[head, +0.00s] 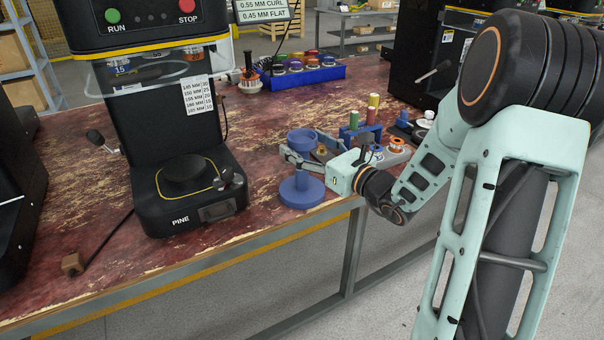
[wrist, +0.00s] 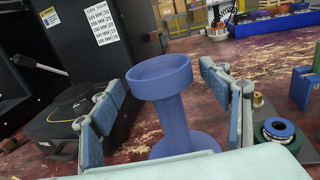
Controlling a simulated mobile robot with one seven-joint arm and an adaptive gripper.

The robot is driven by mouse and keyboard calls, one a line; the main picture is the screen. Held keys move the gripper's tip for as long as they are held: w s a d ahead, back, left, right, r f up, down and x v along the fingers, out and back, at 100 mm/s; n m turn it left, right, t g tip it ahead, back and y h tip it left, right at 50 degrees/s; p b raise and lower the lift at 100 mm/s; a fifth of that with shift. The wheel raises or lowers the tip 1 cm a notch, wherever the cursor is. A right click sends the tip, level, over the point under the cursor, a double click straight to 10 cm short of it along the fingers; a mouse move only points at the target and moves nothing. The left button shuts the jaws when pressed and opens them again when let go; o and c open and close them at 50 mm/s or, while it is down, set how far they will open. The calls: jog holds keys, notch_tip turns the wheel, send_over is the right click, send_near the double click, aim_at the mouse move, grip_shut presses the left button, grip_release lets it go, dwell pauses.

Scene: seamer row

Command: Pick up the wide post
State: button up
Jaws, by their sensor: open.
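A blue post (head: 301,189) stands upright on the worn red bench, close to its front edge. It has a round, wide base, a narrower stem and a wide cup-shaped top, which also shows in the wrist view (wrist: 166,110). My gripper (head: 305,152) is open at the post's upper part. In the wrist view my two blue-padded fingers (wrist: 164,84) are spread left and right of the post, with visible gaps on both sides. The post's lower base is partly hidden by my gripper's body there.
The black PINE machine (head: 187,195) stands left of the post. A blue tray of coloured rings (head: 305,78) lies at the back. Bare bench lies between.

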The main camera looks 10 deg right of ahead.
jog(key=shift+w+a, duration=0.35)
jog(key=shift+w, duration=0.3)
jog(key=shift+c, duration=0.6)
jog(key=c, duration=1.7)
jog(key=shift+r, duration=0.1)
